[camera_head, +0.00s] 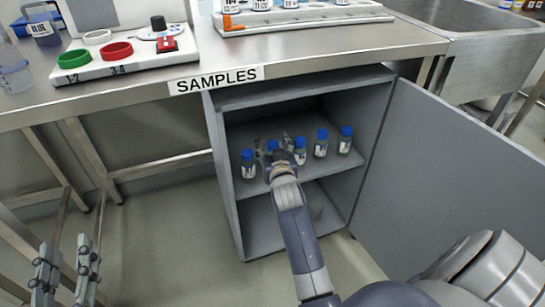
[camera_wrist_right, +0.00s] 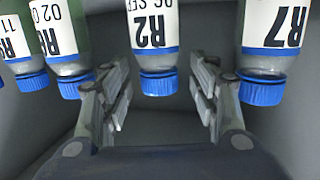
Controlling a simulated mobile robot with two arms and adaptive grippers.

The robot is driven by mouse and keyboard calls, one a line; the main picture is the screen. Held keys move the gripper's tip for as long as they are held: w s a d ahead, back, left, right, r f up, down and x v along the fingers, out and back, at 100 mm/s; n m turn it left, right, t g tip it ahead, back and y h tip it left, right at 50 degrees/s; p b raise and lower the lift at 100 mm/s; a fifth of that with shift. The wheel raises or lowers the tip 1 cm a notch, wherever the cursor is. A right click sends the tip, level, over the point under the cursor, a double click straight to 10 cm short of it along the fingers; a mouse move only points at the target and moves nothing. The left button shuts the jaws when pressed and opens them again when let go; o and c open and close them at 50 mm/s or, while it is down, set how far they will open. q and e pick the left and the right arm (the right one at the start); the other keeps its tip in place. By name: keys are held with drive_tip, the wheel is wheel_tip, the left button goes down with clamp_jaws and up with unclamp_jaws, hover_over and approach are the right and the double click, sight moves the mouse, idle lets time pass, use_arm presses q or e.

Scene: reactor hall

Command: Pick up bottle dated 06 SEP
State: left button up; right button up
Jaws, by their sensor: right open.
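The bottle marked R2 (camera_wrist_right: 152,40) has a blue cap and a white label whose date line reads SEP, with the day partly cut off, apparently 06. In the upside-down right wrist view it stands between the two fingers of my right gripper (camera_wrist_right: 162,95), which is open with a gap on each side. In the head view this blue-capped bottle (camera_head: 272,146) is mostly hidden by my right gripper (camera_head: 274,156) on the upper cabinet shelf (camera_head: 258,132). My left gripper (camera_head: 66,268) is open and empty at the lower left, far from the cabinet.
The R7 bottle (camera_wrist_right: 271,40) stands close on one side of R2; another bottle (camera_wrist_right: 66,50) stands on the other. Several bottles form a row on the shelf. The cabinet door (camera_head: 455,165) is open at the right. The SAMPLES counter (camera_head: 330,50) is above.

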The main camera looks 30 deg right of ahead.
clamp_jaws()
